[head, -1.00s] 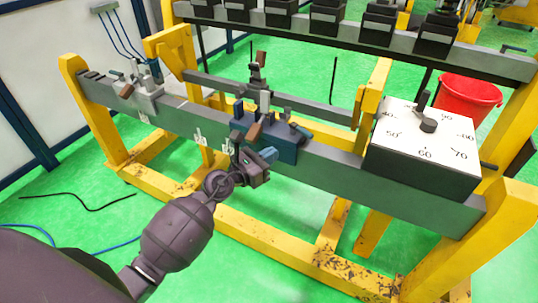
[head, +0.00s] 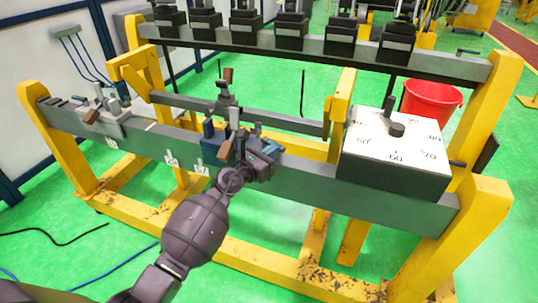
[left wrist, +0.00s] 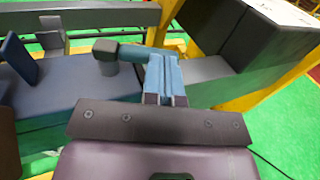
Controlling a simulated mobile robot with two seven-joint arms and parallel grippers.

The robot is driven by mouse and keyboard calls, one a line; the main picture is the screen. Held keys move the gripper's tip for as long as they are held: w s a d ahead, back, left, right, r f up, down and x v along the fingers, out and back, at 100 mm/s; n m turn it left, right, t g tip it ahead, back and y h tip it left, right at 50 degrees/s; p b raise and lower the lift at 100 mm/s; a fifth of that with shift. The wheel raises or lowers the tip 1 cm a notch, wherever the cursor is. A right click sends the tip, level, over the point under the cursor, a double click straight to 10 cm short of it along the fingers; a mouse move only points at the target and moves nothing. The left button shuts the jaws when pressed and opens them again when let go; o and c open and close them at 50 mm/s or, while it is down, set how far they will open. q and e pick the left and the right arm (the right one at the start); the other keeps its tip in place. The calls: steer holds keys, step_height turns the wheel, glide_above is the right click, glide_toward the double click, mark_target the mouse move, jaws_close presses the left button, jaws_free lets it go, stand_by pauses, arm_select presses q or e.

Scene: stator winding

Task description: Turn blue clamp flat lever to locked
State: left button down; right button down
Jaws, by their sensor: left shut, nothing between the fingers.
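The blue clamp (head: 212,150) is fixed on the grey beam of the yellow frame in the head view. It carries an upright grey part and brown-tipped levers (head: 226,150); I cannot tell from its pose whether the flat lever is locked. My left gripper (head: 272,148) is at the clamp's right end and hides part of it. In the left wrist view, the blue fingers (left wrist: 166,75) are shut and empty. They are beside a dark lever with a rounded end (left wrist: 108,52) above the clamp body (left wrist: 68,88); contact is unclear. My right gripper is not in view.
A white-topped dial box (head: 395,155) sits on the beam to the right. A grey clamp (head: 100,112) is at the left end. A rear beam (head: 330,45) carries several black blocks. A red bucket (head: 430,102) stands behind. Green floor is open in front.

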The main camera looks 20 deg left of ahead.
arm_select(q)
steer(key=shift+w+d+p, duration=0.55)
steer(key=shift+w+d, duration=0.3)
steer(key=shift+d, duration=0.05)
steer(key=shift+f, duration=0.1)
